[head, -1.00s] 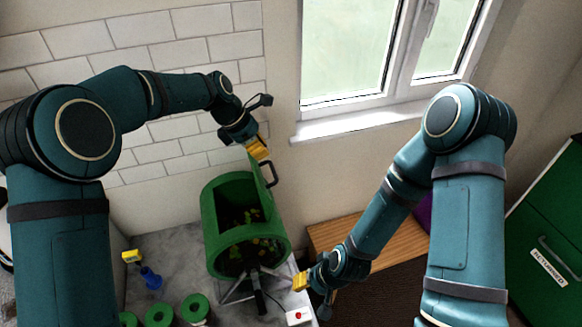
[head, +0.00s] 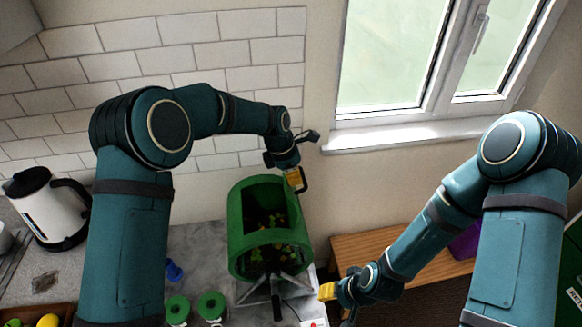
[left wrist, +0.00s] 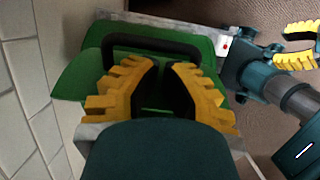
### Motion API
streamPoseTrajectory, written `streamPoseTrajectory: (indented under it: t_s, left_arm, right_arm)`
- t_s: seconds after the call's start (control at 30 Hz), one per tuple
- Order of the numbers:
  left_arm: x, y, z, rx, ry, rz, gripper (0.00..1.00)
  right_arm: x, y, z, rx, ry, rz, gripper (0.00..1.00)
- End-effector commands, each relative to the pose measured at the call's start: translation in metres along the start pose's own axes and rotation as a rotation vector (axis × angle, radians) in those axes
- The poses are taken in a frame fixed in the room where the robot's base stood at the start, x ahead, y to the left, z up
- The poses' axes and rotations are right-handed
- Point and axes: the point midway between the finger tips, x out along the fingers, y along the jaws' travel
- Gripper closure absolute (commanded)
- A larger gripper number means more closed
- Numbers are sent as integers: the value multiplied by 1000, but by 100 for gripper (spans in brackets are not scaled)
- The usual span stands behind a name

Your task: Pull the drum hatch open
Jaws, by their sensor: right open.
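The green drum (head: 238,240) stands on the counter, with its upper side open and green and yellow bits showing inside. A black handle (head: 304,182) stands at its right edge; it also shows in the left wrist view (left wrist: 150,42). A green panel (left wrist: 78,78), seemingly the hatch, sticks out left of the handle there; its exact angle is unclear. My left gripper (head: 296,181) is right beside the handle. In the left wrist view its yellow fingers (left wrist: 166,68) are apart, just short of the bar. My right gripper (head: 328,292) is open and empty, low right of the drum.
A white box with a red button (head: 315,323) is at the counter's front edge. Green spools (head: 212,305) and a blue object (head: 174,271) lie left of the drum. A kettle (head: 45,208) is far left. A wooden bench (head: 375,255) stands right, below the window.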

Motion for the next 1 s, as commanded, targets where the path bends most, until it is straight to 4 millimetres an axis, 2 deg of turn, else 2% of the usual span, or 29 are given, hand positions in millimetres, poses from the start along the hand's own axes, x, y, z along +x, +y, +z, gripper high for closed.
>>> streamPoseTrajectory:
  t_s: [0.4, 0.7, 1.0]
  left_arm:
    - [4, 0, 1, 0, -1, 0, 100]
    - [16, 0, 24, 2, 0, 1, 100]
    - [18, 0, 25, 0, 0, 1, 100]
  right_arm:
    - [0, 0, 0, 0, 0, 0, 53]
    - [-2, -1, 0, 0, 0, 0, 53]
    - [-2, -1, 0, 0, 0, 0, 53]
